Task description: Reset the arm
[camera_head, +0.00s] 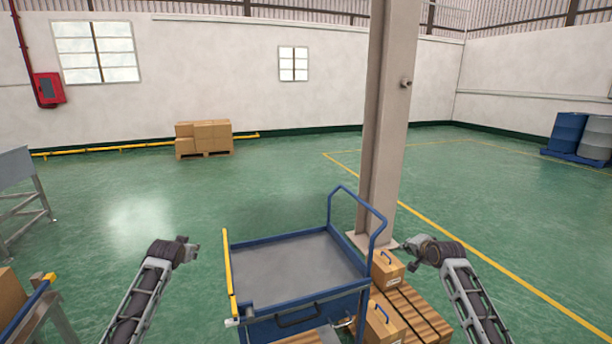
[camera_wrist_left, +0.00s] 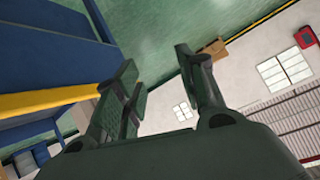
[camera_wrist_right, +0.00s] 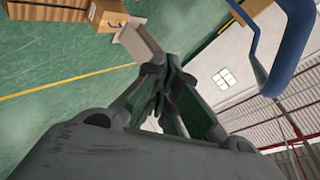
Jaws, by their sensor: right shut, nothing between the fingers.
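My left gripper (camera_head: 194,250) is raised at the left of a blue cart (camera_head: 300,267) in the head view, apart from it. In the left wrist view its fingers (camera_wrist_left: 158,68) stand apart with nothing between them. My right gripper (camera_head: 402,246) is raised at the right of the cart, in front of a column's foot. In the right wrist view its fingers (camera_wrist_right: 165,68) are closed together and hold nothing. Both arms come up from the lower edge of the head view.
The cart has a grey top, a blue handle (camera_head: 357,192) and a yellow edge bar (camera_head: 228,262). A column (camera_head: 387,120) stands behind it. Cardboard boxes (camera_head: 388,268) sit on a pallet (camera_head: 420,312) at right. A table (camera_head: 17,165) stands far left. Green floor is open beyond.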

